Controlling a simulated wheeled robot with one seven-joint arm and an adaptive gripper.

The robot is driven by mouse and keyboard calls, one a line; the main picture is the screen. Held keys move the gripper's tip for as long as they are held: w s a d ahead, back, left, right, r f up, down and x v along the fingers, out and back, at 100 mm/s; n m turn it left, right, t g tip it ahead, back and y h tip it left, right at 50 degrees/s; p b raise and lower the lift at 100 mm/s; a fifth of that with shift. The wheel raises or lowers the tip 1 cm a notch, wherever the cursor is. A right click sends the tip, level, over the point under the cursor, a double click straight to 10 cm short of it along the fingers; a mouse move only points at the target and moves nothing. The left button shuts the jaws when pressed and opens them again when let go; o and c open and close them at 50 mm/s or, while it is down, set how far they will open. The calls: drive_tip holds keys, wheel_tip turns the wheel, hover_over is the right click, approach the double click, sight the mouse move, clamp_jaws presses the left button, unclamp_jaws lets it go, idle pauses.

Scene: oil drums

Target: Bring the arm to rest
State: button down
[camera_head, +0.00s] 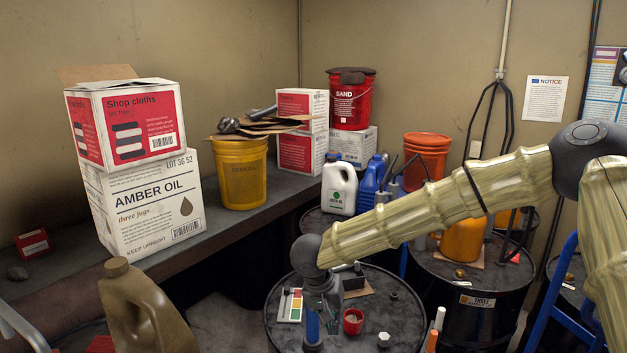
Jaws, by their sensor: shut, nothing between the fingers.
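My arm (440,210) reaches in from the right, with a tan sleeve over its links. It bends down at a dark grey wrist joint near the middle of the view. My gripper (313,345) hangs below that joint, pointing down in front of the near drum top (283,318). The gripper is shut, and nothing shows in it. Its lower end is small and dark, close to the bottom of the view. I cannot tell its exact height over the drum.
A red cup (353,321), a colour chart (291,305) and a white nut (384,339) lie on the near drum. A brown jug (146,315) stands at lower left. Boxes (150,205) and a yellow bucket (241,172) line the shelf. A blue hand truck (560,295) stands right.

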drive_tip(key=s+d+f+t+b, duration=0.1)
drive_tip(key=s+d+f+b, duration=0.2)
drive_tip(key=f, duration=0.8)
drive_tip(key=s+d+f+n+t+b, duration=0.1)
drive_tip(key=s+d+f, duration=0.3)
drive_tip(key=f, duration=0.6)
drive_tip(key=s+d+f+t+b, duration=0.15)
drive_tip(key=s+f, duration=0.35)
drive_tip(key=f, duration=0.6)
drive_tip(key=s+d+f+g+y+b, duration=0.1)
drive_tip(key=s+d+f+b, duration=0.1)
drive_tip(key=s, duration=0.7)
drive_tip(key=s+d+f+g+y+b, duration=0.1)
drive_tip(key=s+d+f, duration=0.3)
drive_tip(key=s, duration=0.5)
drive_tip(key=s+d+f+n+g+b, duration=0.1)
drive_tip(key=s+d+f+g+b, duration=0.2)
drive_tip(key=s+f, duration=0.4)
drive_tip(key=shift+s+d+y, duration=0.25)
drive_tip(key=shift+s+y, duration=0.15)
drive_tip(key=shift+s, duration=0.8)
